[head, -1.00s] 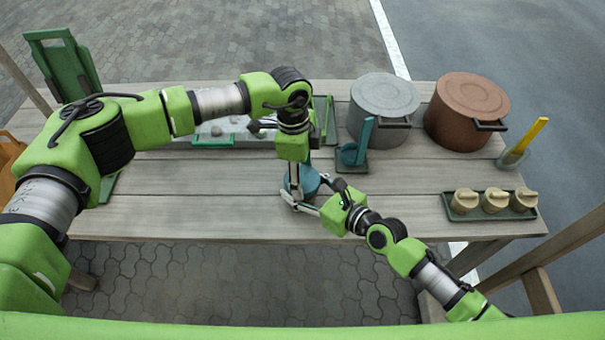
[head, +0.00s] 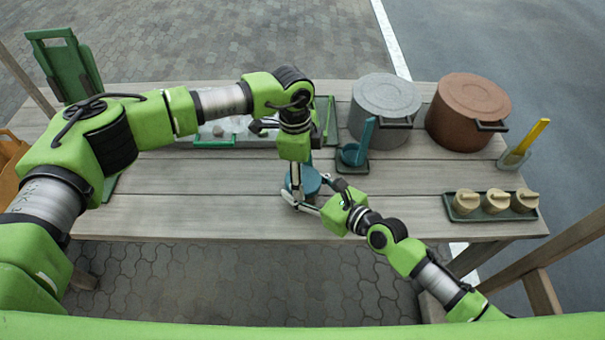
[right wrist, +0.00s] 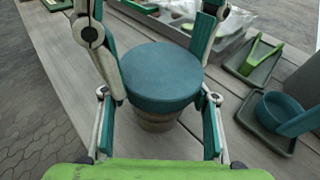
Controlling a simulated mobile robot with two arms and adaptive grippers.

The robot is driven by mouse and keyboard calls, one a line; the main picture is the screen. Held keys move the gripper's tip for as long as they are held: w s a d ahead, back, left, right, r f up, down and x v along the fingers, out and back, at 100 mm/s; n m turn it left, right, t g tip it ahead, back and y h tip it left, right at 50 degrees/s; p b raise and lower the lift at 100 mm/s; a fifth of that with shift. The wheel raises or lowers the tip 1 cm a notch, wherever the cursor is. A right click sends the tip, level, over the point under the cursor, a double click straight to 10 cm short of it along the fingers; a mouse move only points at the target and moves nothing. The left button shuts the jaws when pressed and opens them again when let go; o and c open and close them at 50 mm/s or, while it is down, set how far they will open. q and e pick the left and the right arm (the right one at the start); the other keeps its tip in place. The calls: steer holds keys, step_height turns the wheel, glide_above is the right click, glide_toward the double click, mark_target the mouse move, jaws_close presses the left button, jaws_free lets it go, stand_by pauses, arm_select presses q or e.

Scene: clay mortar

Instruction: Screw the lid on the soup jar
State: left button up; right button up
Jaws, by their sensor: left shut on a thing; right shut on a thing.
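The soup jar stands on the table near its front edge. Its round teal lid (head: 309,181) sits on top, and the lid (right wrist: 160,76) looks level in the right wrist view. Below it shows a brownish strip of the jar body (right wrist: 158,122). My left gripper (head: 298,183) comes down from above, its fingers on either side of the lid, shut on it. My right gripper (right wrist: 158,100) comes in low from the front right, its fingers on either side of the jar body, shut on it. The exact finger contacts are partly hidden.
A grey lidded pot (head: 385,100) and a brown lidded pot (head: 467,110) stand at the back right. A teal ladle cup (head: 353,155) is behind the jar. A dark tray (head: 474,217) holds three beige pots. The front left tabletop is clear.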

arm_select(q)
steer(key=shift+a+f, duration=0.15)
steer(key=shift+f, duration=0.45)
arm_select(e)
steer(key=shift+a+r, duration=0.2)
steer(key=shift+r, duration=0.15)
arm_select(q)
steer(key=shift+r, duration=0.25)
arm_select(e)
steer(key=shift+d, duration=0.1)
arm_select(q)
steer(key=shift+w+r, duration=0.1)
steer(key=shift+r, duration=0.15)
arm_select(e)
steer(key=shift+w, duration=0.1)
stand_by(0.6)
arm_select(q)
steer(key=shift+a+f, duration=0.1)
steer(key=shift+f, duration=0.45)
stand_by(0.5)
steer(key=o, duration=0.7)
arm_select(e)
steer(key=shift+f, duration=0.1)
arm_select(q)
steer(key=shift+w+r, duration=0.1)
steer(key=shift+r, duration=0.15)
